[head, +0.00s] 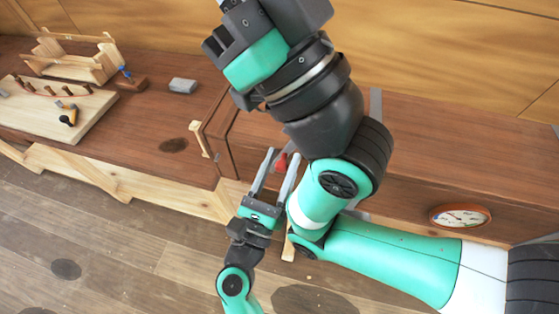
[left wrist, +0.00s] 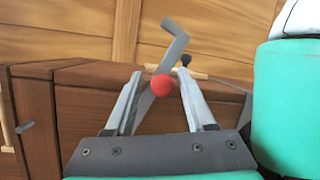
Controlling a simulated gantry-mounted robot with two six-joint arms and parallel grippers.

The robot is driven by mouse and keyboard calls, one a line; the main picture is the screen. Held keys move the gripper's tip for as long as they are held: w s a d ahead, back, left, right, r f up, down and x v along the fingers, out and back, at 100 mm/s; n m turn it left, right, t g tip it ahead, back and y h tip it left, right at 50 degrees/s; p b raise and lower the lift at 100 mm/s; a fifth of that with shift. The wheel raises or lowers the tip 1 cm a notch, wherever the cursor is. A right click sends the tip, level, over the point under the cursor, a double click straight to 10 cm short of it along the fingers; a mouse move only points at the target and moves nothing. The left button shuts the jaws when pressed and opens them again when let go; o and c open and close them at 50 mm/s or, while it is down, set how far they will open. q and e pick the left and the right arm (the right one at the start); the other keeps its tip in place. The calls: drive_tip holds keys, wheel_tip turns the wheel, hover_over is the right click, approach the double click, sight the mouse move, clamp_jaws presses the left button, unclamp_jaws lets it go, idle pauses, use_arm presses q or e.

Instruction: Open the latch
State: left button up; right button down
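The latch shows best in the left wrist view as a bent grey lever (left wrist: 173,47) with a round red knob (left wrist: 161,85). In the head view the red knob (head: 281,162) is small and sits at the front of the long wooden chest. My left gripper (head: 278,162) is open, its two grey fingers pointing at the chest front. In the left wrist view the fingers of my left gripper (left wrist: 160,82) stand on either side of the knob, with space visible to its right. Contact on the left side is unclear. My right gripper is out of view.
A dark wooden bench (head: 150,125) at left holds a pale board (head: 55,108) with pegs, a wooden cradle (head: 75,58) and a grey block (head: 182,86). A round dial (head: 460,217) is on the chest front at right. My right arm covers part of the chest.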

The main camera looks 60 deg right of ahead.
use_arm(q)
drive_tip(key=shift+o, duration=0.3)
drive_tip(key=shift+r, duration=0.1)
drive_tip(key=shift+a, duration=0.1)
drive_tip(key=shift+a, duration=0.25)
drive_tip(key=v, duration=1.1)
drive_tip(key=shift+p, duration=0.45)
